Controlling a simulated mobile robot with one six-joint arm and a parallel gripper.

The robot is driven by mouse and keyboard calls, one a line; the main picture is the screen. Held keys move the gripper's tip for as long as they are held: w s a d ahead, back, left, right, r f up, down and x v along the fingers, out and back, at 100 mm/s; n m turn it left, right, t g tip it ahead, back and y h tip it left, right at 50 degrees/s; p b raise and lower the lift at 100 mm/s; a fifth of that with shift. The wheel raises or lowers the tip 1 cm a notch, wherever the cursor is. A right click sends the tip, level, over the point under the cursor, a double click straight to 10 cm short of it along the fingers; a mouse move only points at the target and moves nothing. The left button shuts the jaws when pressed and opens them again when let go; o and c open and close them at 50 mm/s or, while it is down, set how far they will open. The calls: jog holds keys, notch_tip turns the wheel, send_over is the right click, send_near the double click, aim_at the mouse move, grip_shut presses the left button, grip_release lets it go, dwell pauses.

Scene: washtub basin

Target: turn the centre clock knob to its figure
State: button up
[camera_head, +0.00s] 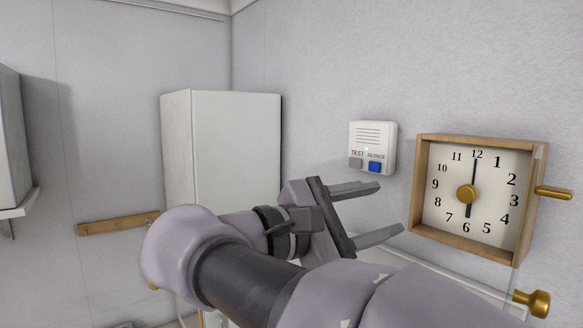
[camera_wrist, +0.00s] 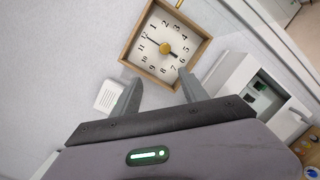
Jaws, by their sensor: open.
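The wall clock (camera_head: 423,185) has a square wooden frame and a white dial with black figures, at the right of the head view. Its brass centre knob (camera_head: 466,194) sits mid-dial; one long black hand points at 12 and a short dark one points down near 6. The clock also shows at the top of the wrist view (camera_wrist: 133,58), tilted, with its knob (camera_wrist: 165,48) uncovered. My gripper (camera_head: 388,208) is open and empty, left of the clock and apart from it.
A white alarm box (camera_head: 372,148) with TEST and SILENCE buttons is on the wall left of the clock. A brass handle (camera_head: 553,192) juts out at the clock's right side, and a brass knob (camera_head: 533,302) is below it. A tall white cabinet (camera_head: 235,140) stands behind my arm.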

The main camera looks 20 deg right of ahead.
send_near(465, 195)
jog(key=x, duration=0.9)
jog(key=shift+s, duration=0.2)
jog(key=shift+w+a, duration=0.2)
jog(key=shift+a, duration=0.05)
jog(key=shift+s+d+r, duration=0.1)
jog(key=c, duration=0.3)
grip_shut()
